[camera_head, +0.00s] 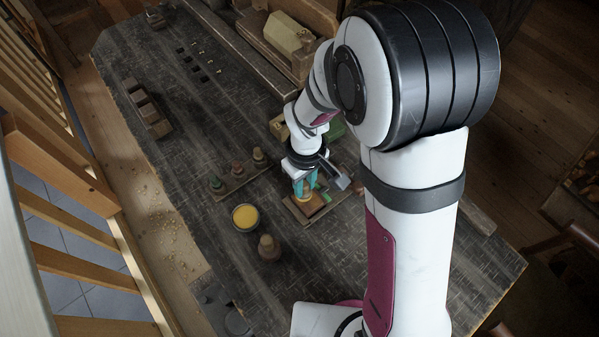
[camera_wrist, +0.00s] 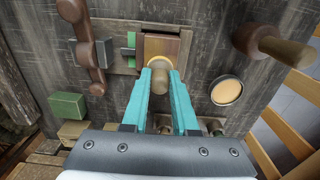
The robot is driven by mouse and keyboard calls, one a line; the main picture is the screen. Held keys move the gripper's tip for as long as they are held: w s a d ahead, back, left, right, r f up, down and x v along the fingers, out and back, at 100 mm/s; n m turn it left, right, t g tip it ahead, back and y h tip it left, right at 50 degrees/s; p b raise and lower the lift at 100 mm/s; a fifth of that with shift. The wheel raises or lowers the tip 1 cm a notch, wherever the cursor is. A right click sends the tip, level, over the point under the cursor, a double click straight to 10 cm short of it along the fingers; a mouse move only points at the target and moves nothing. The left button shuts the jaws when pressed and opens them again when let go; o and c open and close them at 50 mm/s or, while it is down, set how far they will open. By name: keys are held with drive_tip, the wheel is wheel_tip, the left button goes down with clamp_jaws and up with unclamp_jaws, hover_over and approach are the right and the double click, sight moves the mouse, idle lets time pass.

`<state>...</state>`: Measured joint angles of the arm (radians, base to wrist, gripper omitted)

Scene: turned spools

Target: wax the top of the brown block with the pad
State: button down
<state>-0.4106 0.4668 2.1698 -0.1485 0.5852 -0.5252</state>
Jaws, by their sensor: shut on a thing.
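My gripper (camera_head: 303,188) points down over the work board in the head view. Its teal fingers (camera_wrist: 160,88) are shut on the wooden knob of the pad (camera_wrist: 159,73). A yellow edge of the pad shows beyond the knob. The brown block (camera_wrist: 160,44) lies just beyond and partly under the pad in the wrist view; it also shows below the fingers in the head view (camera_head: 314,207). The pad is over the block's near part. I cannot tell if they touch. A dish of yellow wax (camera_head: 245,217) stands left of the block; it also shows in the wrist view (camera_wrist: 226,91).
The block sits on a wooden board (camera_wrist: 122,63) with a green piece and a lever clamp (camera_wrist: 86,48) beside it. A turned wooden piece (camera_head: 269,249) stands near the dish. A rack of small pegs (camera_head: 237,178) lies to the left.

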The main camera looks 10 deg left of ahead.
drive_tip(key=shift+s+d, duration=1.65)
drive_tip(key=shift+s, duration=0.05)
drive_tip(key=shift+w+a, duration=2.35)
drive_tip(key=shift+w, duration=0.05)
drive_tip(key=shift+s+d, duration=2.3)
drive_tip(key=shift+w+a, duration=2.25)
drive_tip(key=shift+w+a+r, duration=0.1)
drive_tip(key=shift+r, duration=0.05)
wheel_tip(320, 180, up, 8)
